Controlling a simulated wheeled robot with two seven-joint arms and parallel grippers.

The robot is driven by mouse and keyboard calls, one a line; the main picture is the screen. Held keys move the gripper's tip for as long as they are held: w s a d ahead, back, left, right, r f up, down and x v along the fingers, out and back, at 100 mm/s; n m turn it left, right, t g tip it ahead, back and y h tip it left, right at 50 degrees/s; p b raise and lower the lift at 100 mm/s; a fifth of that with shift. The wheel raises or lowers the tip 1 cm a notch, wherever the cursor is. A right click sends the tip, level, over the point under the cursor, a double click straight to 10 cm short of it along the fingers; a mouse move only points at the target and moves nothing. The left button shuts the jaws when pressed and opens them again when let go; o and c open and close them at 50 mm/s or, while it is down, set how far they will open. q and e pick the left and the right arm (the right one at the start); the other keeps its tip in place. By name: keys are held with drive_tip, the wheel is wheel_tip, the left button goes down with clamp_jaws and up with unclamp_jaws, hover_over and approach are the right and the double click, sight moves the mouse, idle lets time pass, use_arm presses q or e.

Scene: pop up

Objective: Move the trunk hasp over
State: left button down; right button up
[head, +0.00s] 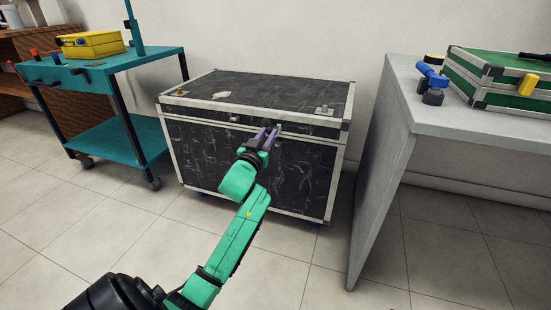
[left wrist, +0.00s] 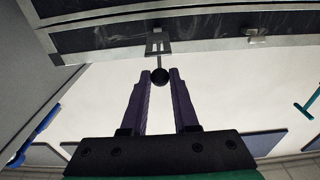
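A large black trunk (head: 250,160) with metal edging stands against the wall, its lid shut. In the left wrist view, a metal hasp plate (left wrist: 158,43) sits on the trunk's edge, with a stem ending in a dark round knob (left wrist: 160,76). My left gripper (head: 268,132) is at the trunk's upper front. Its purple fingers are apart, with the knob between or just before the tips in the left wrist view (left wrist: 162,74). I cannot tell whether they touch it. A second latch (head: 234,118) shows to the left. My right gripper is out of view.
A teal trolley (head: 120,62) with a yellow box (head: 92,44) stands left of the trunk. A grey table (head: 400,100) stands close on the right, holding a green case (head: 505,78) and a blue tool (head: 432,76). The tiled floor in front is clear.

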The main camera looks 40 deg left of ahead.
use_arm(q)
drive_tip(key=shift+s+d+f+b, duration=0.15)
drive_tip(key=shift+f+b, duration=0.2)
drive_tip(key=shift+f, duration=0.45)
drive_tip(key=shift+s+a+f+b, duration=0.1)
drive_tip(key=shift+f+b, duration=0.2)
drive_tip(key=shift+f, duration=0.5)
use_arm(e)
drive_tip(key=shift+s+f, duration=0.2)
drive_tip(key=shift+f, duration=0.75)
use_arm(q)
drive_tip(key=shift+w+f+b, duration=0.15)
drive_tip(key=shift+f+b, duration=0.6)
drive_tip(key=shift+f, duration=0.8)
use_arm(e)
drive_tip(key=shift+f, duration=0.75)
use_arm(q)
drive_tip(key=shift+w+f+b, duration=0.25)
drive_tip(key=shift+f+b, duration=0.2)
drive_tip(key=shift+f, duration=0.25)
drive_tip(key=shift+w+f+b, duration=0.25)
drive_tip(key=shift+f+b, duration=0.2)
drive_tip(key=shift+f, duration=0.25)
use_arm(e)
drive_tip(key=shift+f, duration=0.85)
use_arm(q)
drive_tip(key=shift+a+f, duration=0.1)
drive_tip(key=shift+a, duration=0.1)
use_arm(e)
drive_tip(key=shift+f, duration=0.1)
